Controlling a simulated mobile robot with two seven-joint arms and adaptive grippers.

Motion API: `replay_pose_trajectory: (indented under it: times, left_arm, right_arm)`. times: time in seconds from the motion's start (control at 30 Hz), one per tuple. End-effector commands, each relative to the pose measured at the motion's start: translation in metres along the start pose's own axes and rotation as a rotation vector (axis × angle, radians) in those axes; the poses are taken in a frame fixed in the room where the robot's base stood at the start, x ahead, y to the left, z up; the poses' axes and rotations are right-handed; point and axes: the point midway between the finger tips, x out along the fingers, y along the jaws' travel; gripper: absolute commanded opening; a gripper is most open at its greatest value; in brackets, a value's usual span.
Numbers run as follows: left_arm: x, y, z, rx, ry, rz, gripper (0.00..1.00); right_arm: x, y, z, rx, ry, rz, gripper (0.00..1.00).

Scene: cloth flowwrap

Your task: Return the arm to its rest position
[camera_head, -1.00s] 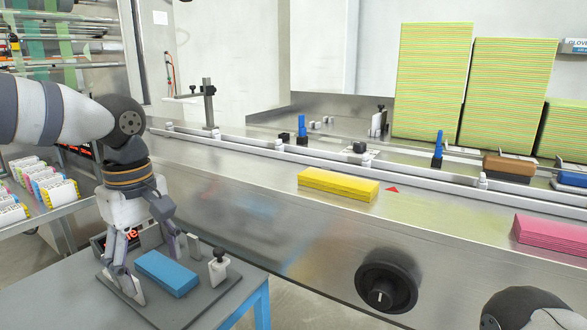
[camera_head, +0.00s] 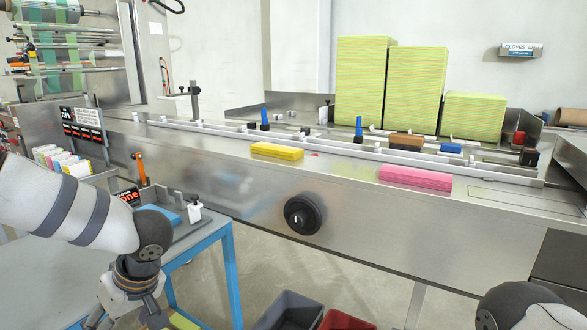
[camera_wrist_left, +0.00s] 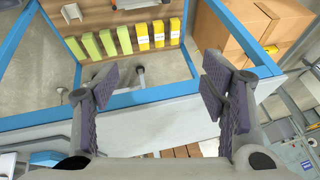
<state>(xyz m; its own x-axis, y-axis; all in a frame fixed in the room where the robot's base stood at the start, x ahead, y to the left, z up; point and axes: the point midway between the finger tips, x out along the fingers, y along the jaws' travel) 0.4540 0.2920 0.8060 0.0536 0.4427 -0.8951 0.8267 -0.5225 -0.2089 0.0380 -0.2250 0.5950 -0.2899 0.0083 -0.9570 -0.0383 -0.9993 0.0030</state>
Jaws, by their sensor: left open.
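My left arm enters from the left in the head view and bends down at the bottom left. Its gripper is mostly cut off by the bottom edge there. In the left wrist view the left gripper (camera_wrist_left: 160,92) has its finger pads wide apart with nothing between them. A blue cloth stack (camera_head: 161,212) lies on a grey fixture on the small blue-framed table (camera_head: 217,240), apart from the gripper and partly hidden. A rounded part of my right arm (camera_head: 525,306) shows at the bottom right; its gripper is out of the picture.
A steel conveyor (camera_head: 350,205) carries a yellow stack (camera_head: 277,151) and a pink stack (camera_head: 415,178). Grey (camera_head: 288,312) and red (camera_head: 345,320) bins stand on the floor. The wrist view shows cardboard boxes (camera_wrist_left: 250,28) and a shelf of green and yellow packs (camera_wrist_left: 140,37).

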Motion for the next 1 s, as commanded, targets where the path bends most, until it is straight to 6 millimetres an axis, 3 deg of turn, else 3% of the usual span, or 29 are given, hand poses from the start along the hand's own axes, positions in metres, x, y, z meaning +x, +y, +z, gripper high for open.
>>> replay_pose_trajectory:
  times: [0.03,0.1,0.17,0.2,0.33,0.4,0.5,0.6,0.7,1.0]
  left_arm:
    - [0.032,-0.012,0.014,0.087,0.099,-0.021,0.66]
    - [0.073,-0.023,0.041,0.229,0.207,0.016,0.66]
    - [0.103,-0.037,0.079,0.375,0.233,0.081,0.66]
    - [0.118,-0.048,0.108,0.466,0.215,0.127,0.66]
    - [0.143,-0.102,0.204,0.697,0.038,0.243,0.66]
    - [0.144,-0.139,0.25,0.788,-0.092,0.276,0.66]
    - [0.135,-0.19,0.299,0.877,-0.266,0.292,0.66]
    - [0.123,-0.227,0.329,0.926,-0.394,0.291,0.66]
    - [0.116,-0.246,0.342,0.946,-0.459,0.287,0.66]
    - [0.115,-0.249,0.345,0.949,-0.475,0.288,0.66]
  right_arm:
    - [-0.005,-0.001,-0.004,-0.001,0.018,-0.001,0.4]
    - [-0.01,-0.001,-0.006,-0.001,0.031,-0.002,0.4]
    - [-0.014,-0.001,-0.008,-0.001,0.041,-0.003,0.4]
    - [-0.017,-0.001,-0.009,-0.001,0.046,-0.003,0.4]
    - [-0.022,-0.001,-0.012,0.0,0.062,-0.003,0.4]
    - [-0.025,-0.001,-0.013,0.0,0.07,-0.004,0.4]
    - [-0.028,-0.001,-0.015,0.0,0.078,-0.004,0.4]
    - [-0.029,-0.001,-0.016,0.0,0.083,-0.004,0.4]
    - [-0.03,-0.001,-0.016,0.001,0.084,-0.004,0.4]
    - [-0.029,-0.001,-0.016,0.001,0.083,-0.005,0.4]
